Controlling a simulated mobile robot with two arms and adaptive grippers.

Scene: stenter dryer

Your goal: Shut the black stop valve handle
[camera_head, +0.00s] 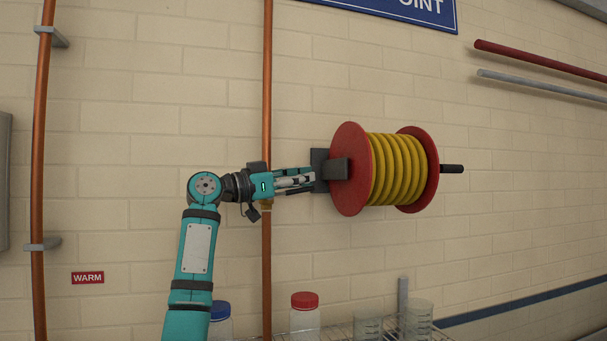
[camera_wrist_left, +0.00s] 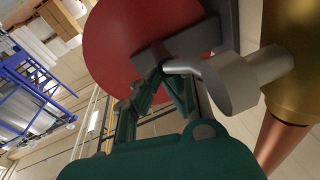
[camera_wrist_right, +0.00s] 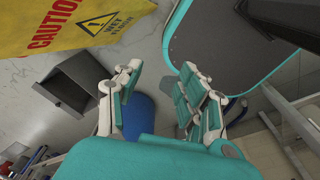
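A brass valve body (camera_wrist_left: 287,55) sits on the copper pipe in the left wrist view. A grey hub (camera_wrist_left: 238,82) sticks out from it, with a thin lever (camera_wrist_left: 182,66) whose end is at my left fingertips. This looks like the stop valve handle, though it appears grey rather than black. In the head view a bit of brass (camera_head: 266,205) shows below my left gripper (camera_head: 308,181), which hides the rest of the valve. The left fingertips look close together; whether they grip the lever is unclear. My right gripper (camera_wrist_right: 160,80) is open and empty, away from the valve.
A red hose reel (camera_head: 349,190) with yellow hose and a dark wall bracket (camera_head: 319,168) is just beyond my left fingers. Copper pipes (camera_head: 267,60) run up the wall. Jars, including a red-lidded one (camera_head: 305,316), stand below. A yellow caution sign (camera_wrist_right: 80,25) is near my right gripper.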

